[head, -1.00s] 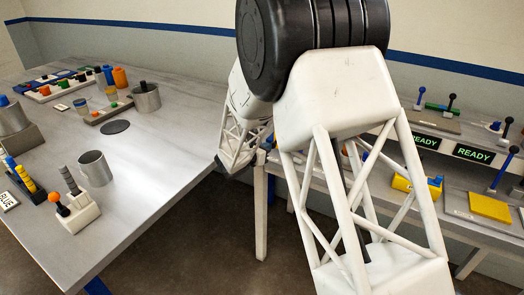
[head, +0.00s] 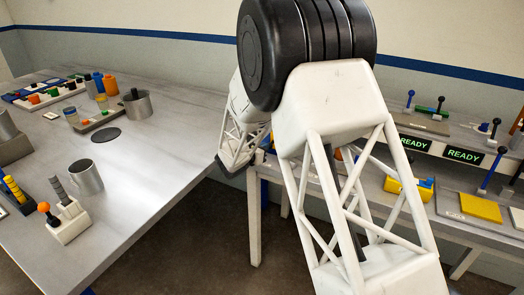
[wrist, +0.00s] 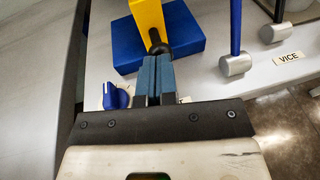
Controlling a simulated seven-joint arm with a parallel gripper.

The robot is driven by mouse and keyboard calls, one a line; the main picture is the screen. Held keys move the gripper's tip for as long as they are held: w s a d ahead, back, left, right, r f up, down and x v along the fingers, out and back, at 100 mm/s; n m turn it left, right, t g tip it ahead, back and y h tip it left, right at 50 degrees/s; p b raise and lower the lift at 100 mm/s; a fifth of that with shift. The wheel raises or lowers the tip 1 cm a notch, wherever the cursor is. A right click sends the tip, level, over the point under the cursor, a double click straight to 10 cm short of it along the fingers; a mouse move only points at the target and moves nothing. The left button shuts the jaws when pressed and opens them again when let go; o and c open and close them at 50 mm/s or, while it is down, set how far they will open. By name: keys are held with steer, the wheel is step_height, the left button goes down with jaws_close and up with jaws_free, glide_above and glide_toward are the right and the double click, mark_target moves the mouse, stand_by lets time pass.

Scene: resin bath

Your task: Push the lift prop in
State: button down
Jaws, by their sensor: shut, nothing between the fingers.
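In the wrist view my gripper (wrist: 158,62) is shut and empty, its two blue-grey fingers side by side. A black round knob (wrist: 159,47) sits right at the fingertips; I cannot tell whether they touch it. The knob is at the near end of a yellow bar (wrist: 148,18), which lies over a blue block (wrist: 192,45). No label on these parts is readable, so I cannot tell for sure which is the lift prop. In the head view my gripper is hidden behind my arm.
In the wrist view a blue dial (wrist: 114,97) is left of the fingers. A blue rod (wrist: 236,25) with a silver end and a VICE label (wrist: 288,57) are right. In the head view a mug (head: 87,177) stands on the left table; READY signs (head: 464,155) are right.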

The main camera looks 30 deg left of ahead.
steer(key=shift+s, duration=0.1)
steer(key=v, duration=1.3)
steer(key=shift+s+r, duration=0.15)
steer(key=shift+s, duration=0.25)
stand_by(0.4)
steer(key=w+d+r+m+g+h, duration=0.15)
steer(key=d+r+m, duration=0.25)
steer(key=d, duration=0.7)
steer(key=w+d+r+m+g+h, duration=0.1)
steer(key=d+r+m+g+h, duration=0.3)
steer(key=d, duration=0.7)
steer(key=s+d+r+m+g, duration=0.2)
steer(key=s+d+r+m, duration=0.15)
steer(key=d, duration=0.65)
steer(key=s+d+r+m+g, duration=0.25)
steer(key=d+m, duration=0.25)
steer(key=d, duration=0.5)
steer(key=s+d+r+m+g+y, duration=0.35)
steer(key=s+d+m, duration=0.45)
steer(key=s+d, duration=0.5)
steer(key=s+d+m+y, duration=0.2)
steer(key=s+d+m, duration=0.2)
steer(key=s, duration=0.3)
steer(key=s+d+m+y, duration=0.3)
steer(key=s+d+m, duration=0.1)
steer(key=s, duration=0.4)
steer(key=shift+d+m, duration=0.25)
steer(key=shift+m, duration=0.5)
